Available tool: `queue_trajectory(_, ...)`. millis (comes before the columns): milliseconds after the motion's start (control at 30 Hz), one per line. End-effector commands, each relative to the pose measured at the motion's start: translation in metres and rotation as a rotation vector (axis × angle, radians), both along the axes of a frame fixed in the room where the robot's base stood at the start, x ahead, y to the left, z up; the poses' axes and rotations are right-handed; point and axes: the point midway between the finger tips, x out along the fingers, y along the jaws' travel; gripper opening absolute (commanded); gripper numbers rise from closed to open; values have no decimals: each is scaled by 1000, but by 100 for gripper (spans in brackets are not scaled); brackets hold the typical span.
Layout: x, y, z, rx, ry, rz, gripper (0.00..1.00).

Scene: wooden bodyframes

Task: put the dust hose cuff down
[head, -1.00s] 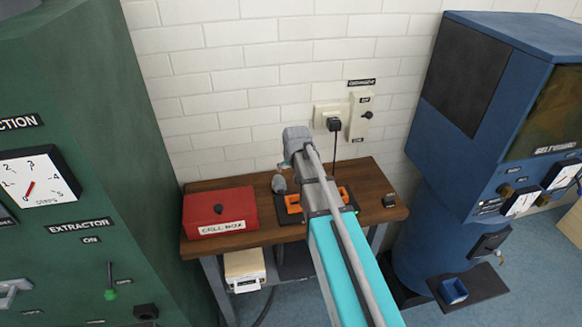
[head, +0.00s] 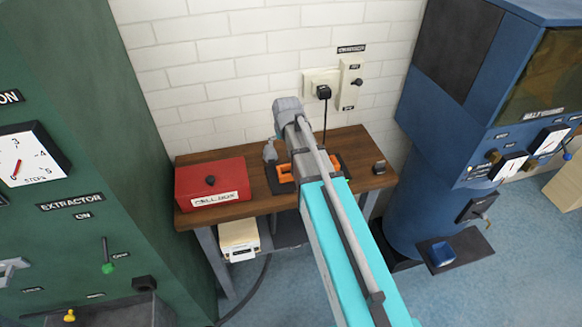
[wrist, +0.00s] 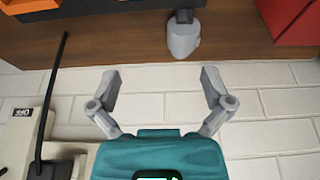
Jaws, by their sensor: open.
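A small grey rounded piece with a dark end, which looks like the dust hose cuff (wrist: 184,38), rests on the wooden bench top near its wall-side edge. In the head view the grey cuff (head: 270,152) stands just left of my arm, between the red box and the orange parts. My gripper (wrist: 161,75) is open, with nothing between its fingers. The cuff lies beyond the fingertips in the wrist view, apart from them. In the head view my gripper (head: 279,122) is over the back of the bench, and my arm hides part of the bench.
A red box (head: 212,183) sits on the bench's left. Orange parts (head: 284,173) lie on a dark mat. A wall switch box (head: 349,83) and plug (head: 323,92) are behind. A green cabinet (head: 110,160) stands left, a blue machine (head: 430,175) right.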

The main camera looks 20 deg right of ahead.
Motion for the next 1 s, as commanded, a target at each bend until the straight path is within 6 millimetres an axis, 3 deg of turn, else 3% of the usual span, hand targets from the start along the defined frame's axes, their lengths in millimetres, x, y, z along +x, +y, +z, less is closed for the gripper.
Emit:
queue_trajectory(33, -23, 1, -1, 0, 24, 0, 100)
queue_trajectory(300, -145, 8, -9, 0, 213, 1, 100)
queue_trajectory(433, -189, 10, -10, -1, 287, 0, 100)
queue_trajectory(600, -209, 10, -10, -2, 329, 0, 100)
queue_trajectory(1000, -207, 10, -16, -2, 329, 0, 100)
